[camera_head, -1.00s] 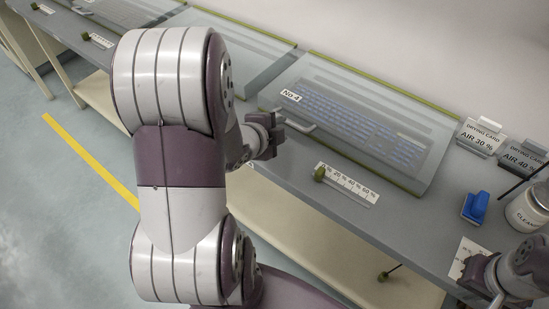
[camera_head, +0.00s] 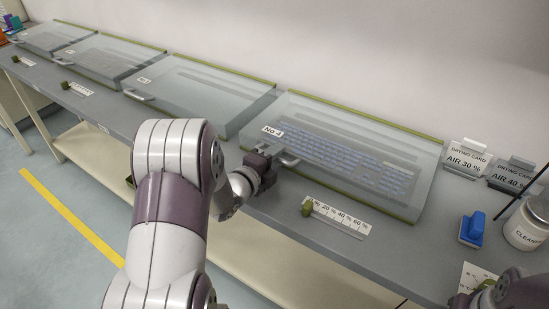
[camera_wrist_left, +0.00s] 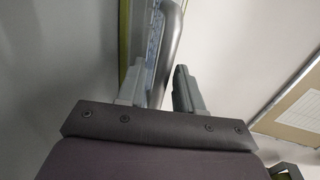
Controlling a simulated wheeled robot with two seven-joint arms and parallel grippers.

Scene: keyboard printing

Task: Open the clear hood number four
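The clear hood number four (camera_head: 345,115) lies closed over a keyboard (camera_head: 340,150) in the head view, with a "No 4" label (camera_head: 273,131) at its front left. Its front handle (camera_head: 290,161) is a small curved bar. My left gripper (camera_head: 272,160) is at this handle, level with the bench edge. In the left wrist view its two fingers (camera_wrist_left: 160,90) are apart with the grey handle bar (camera_wrist_left: 168,45) between them, closer to the left finger. A gap shows at the right finger. Only part of my right arm shows at the bottom right; its fingers are not clear.
Other clear hoods (camera_head: 200,92) line the bench to the left. A green-knobbed slider scale (camera_head: 308,207) lies in front of hood four. A blue block (camera_head: 472,229), a cleaner jar (camera_head: 527,226) and drying cards (camera_head: 464,160) stand at the right.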

